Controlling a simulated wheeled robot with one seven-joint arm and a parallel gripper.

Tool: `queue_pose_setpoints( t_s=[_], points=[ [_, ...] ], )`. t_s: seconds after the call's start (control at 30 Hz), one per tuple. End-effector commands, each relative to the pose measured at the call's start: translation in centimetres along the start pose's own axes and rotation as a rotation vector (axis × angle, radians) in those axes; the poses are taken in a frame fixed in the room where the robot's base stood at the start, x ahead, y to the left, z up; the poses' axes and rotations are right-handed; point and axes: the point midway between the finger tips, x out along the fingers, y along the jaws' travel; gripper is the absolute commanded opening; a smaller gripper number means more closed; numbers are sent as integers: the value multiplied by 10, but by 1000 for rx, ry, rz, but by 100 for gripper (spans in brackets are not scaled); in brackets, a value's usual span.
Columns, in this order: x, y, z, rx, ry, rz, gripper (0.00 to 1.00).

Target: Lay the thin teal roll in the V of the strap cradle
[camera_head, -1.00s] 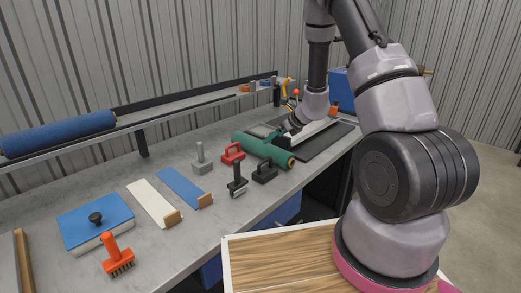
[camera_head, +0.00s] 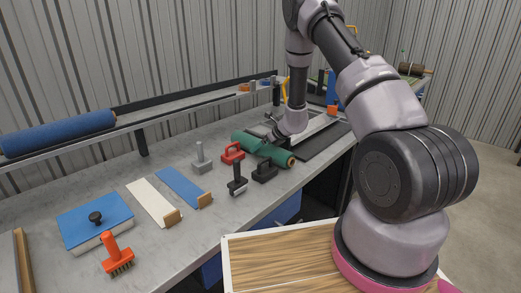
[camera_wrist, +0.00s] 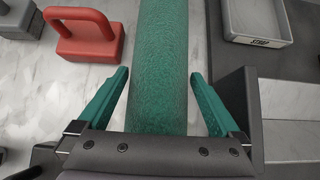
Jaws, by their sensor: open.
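The teal roll (camera_head: 281,155) lies on the grey workbench with a tan core showing at its near end. In the wrist view the roll (camera_wrist: 160,45) runs up the middle of the picture. My gripper (camera_wrist: 160,75) is open, with one teal finger on each side of the roll and a gap visible at the fingertips. In the head view my gripper (camera_head: 268,142) is low over the roll's middle and hides part of it. I cannot clearly make out the strap cradle in either view.
A red-handled block (camera_wrist: 88,35) stands close left of the roll; a grey tray (camera_wrist: 257,22) lies to its right. A blue roll (camera_head: 58,133) rests on the rear shelf. The bench front between the tools is clear.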

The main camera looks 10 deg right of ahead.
Motion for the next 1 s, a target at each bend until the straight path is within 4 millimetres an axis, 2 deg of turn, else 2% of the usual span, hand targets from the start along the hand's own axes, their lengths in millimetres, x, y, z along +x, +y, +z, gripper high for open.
queue_pose_setpoints(
  t_s=[0.07,0.1,0.17,0.3,0.33,0.37,0.53,0.67,1.0],
  points=[
    [0,0,0,0,0,0,100],
    [0,0,0,0,0,0,85],
    [0,0,0,0,0,0,62],
    [0,0,0,0,0,0,8],
    [0,0,1,0,-1,0,3],
    [0,0,1,0,-1,0,0],
    [-1,0,1,-1,-2,0,0],
    [-8,0,9,-2,-3,-1,0],
    [-54,0,55,-4,-4,-1,0]
  ],
)
